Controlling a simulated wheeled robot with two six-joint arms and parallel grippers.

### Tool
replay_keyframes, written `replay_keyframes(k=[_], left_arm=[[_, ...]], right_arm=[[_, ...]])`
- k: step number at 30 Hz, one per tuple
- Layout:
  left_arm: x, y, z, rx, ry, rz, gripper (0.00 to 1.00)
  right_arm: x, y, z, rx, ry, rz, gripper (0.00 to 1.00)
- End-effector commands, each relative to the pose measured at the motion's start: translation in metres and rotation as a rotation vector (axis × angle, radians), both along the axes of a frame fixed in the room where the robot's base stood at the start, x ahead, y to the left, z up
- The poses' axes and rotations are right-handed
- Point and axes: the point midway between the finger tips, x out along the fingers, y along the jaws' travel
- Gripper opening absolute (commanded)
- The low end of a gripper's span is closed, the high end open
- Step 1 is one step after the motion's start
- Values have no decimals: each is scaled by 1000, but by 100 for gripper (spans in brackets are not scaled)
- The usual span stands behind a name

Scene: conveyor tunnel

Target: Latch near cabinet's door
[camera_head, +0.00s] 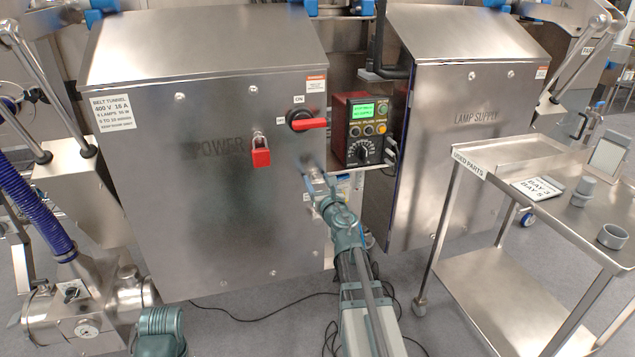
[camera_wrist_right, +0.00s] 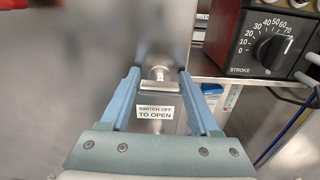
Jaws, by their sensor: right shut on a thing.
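The near cabinet's steel door (camera_head: 215,210), marked POWER, looks flush with its cabinet. A red rotary handle (camera_head: 312,123) on it lies level, and a red padlock (camera_head: 261,157) hangs at its middle. My right gripper (camera_head: 318,180) is at the door's right edge. In the right wrist view, the fingers of my right gripper (camera_wrist_right: 160,76) are around a small metal latch (camera_wrist_right: 158,87) and shut on it. A label below reads "SWITCH OFF TO OPEN" (camera_wrist_right: 155,112). Fingers and arm hide much of the latch in the head view. My left gripper is out of view.
A control box (camera_head: 366,130) with a dial and green display stands right of the door. Beyond it is the LAMP SUPPLY cabinet (camera_head: 460,160). A steel trolley (camera_head: 545,165) with small parts stands at the right. Cables (camera_head: 250,318) lie on the floor.

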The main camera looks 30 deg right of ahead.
Motion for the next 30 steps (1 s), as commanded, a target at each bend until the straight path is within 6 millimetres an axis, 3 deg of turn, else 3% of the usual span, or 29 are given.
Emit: replay_keyframes(k=[30], left_arm=[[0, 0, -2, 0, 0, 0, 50]], right_arm=[[-1, -4, -2, 866, -208, 0, 7]])
